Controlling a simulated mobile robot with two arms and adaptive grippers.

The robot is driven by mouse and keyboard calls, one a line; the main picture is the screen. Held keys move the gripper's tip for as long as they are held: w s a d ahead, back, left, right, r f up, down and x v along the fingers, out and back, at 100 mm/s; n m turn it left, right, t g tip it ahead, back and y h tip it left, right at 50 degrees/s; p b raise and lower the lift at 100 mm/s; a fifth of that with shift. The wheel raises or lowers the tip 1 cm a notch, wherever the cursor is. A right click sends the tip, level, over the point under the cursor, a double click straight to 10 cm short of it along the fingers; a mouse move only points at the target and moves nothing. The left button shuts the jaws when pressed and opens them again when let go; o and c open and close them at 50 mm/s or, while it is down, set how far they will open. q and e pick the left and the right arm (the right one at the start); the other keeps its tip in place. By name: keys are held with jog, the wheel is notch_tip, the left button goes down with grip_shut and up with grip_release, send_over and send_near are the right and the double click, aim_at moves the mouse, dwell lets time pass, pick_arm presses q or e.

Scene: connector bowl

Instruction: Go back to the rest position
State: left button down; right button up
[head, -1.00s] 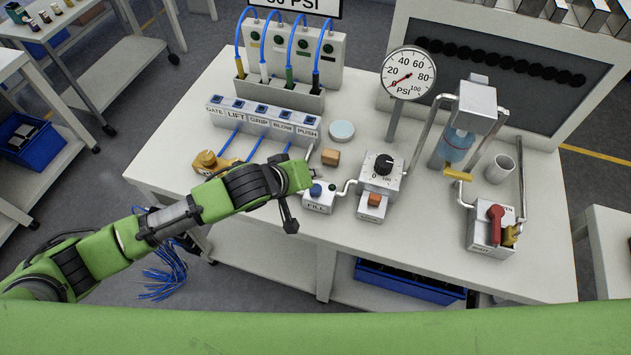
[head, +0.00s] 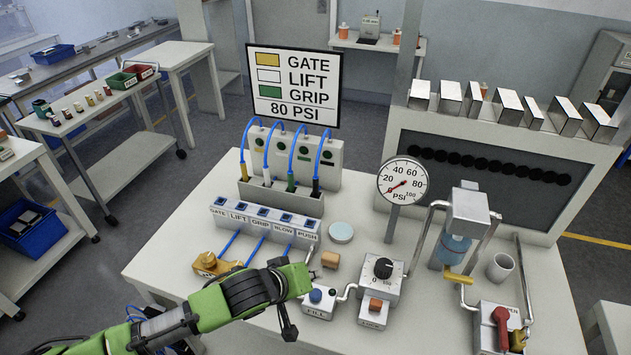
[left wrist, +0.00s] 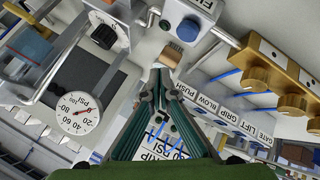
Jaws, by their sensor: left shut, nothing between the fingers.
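My left gripper (left wrist: 159,76) is shut and empty in the left wrist view, its two fingers meeting at the tips. My right gripper is not in view.
A white table (head: 185,235) carries a labelled connector block (head: 265,222), a pressure gauge (head: 402,184), a dial box (head: 382,275) and a red-handled valve (head: 501,325). A sign (head: 293,85) stands behind. The space above the table's front left holds my arm.

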pick_arm(q)
jog(key=shift+s+d, duration=0.2)
jog(key=shift+s, duration=0.15)
jog(key=s+m, duration=0.2)
jog(key=s, duration=0.5)
jog(key=s+a+f+m+g+y, duration=0.1)
jog(key=s+a+f+g+y, duration=0.15)
jog(key=s+a, duration=0.7)
jog(key=s+a+f+m+g+y, duration=0.1)
jog(key=s+a+g+y, duration=0.15)
jog(key=s+a, duration=0.75)
jog(key=s+a+f+b+x, duration=0.1)
jog(key=s+b+x, duration=0.25)
jog(key=x, duration=1.25)
jog(key=s+b+x, duration=0.3)
jog(key=b+x, duration=0.1)
jog(key=x, duration=1.3)
jog(key=s+a+f+b, duration=0.2)
jog(key=s+f, duration=0.6)
jog(key=f, duration=0.3)
jog(key=s+a+f+g+b, duration=0.1)
jog(key=s+a+f+b, duration=0.1)
jog(key=s+f, duration=0.7)
notch_tip(320, 180, down, 2)
jog(key=shift+s+f+b, duration=0.1)
jog(key=shift+s+b, duration=0.25)
jog(key=shift+b, duration=0.3)
